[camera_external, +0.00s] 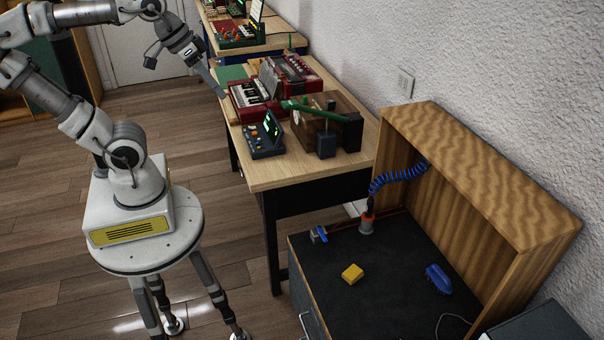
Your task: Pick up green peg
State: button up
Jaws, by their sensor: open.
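A long green bar (318,112) lies across the top of a brown wooden block (318,132) on the wooden table. A thin green upright piece (290,42) stands behind the red accordion. I cannot tell for sure which of these is the green peg. My gripper (216,88) points down at the left edge of the table, left of the accordion and well apart from both green pieces. It is open, with nothing seen in it; its fingers are small in this view.
The red accordion (250,98) and a dark device with a screen (264,138) stand left of the block. A green flat piece (232,73) lies at the table's back left. A black bench (390,265) with a wooden hood (480,165) stands in front. Floor is clear around my base.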

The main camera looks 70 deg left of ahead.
jog(key=w+a+n+t+h+b, duration=0.1)
jog(key=w+a+n+b, duration=0.1)
jog(key=w+a+n, duration=0.55)
jog(key=w+a+n+t+h+b, duration=0.15)
jog(key=w+a+n, duration=0.35)
jog(key=w+n, duration=0.6)
jog(key=w+a+n+t+y+b, duration=0.2)
jog(key=a+n+t+y+b, duration=0.3)
jog(key=a+n, duration=1.75)
jog(key=m+h+p, duration=0.1)
jog(key=m+h, duration=0.2)
jog(key=m, duration=0.4)
send_near(305, 98)
jog(key=shift+t+y, duration=0.25)
jog(key=x, duration=0.7)
jog(key=b+x, duration=0.1)
jog(key=x, duration=0.2)
jog(key=shift+w+a+f, duration=0.1)
jog(key=shift+a+f, duration=0.15)
jog(key=shift+f, duration=0.2)
grip_shut()
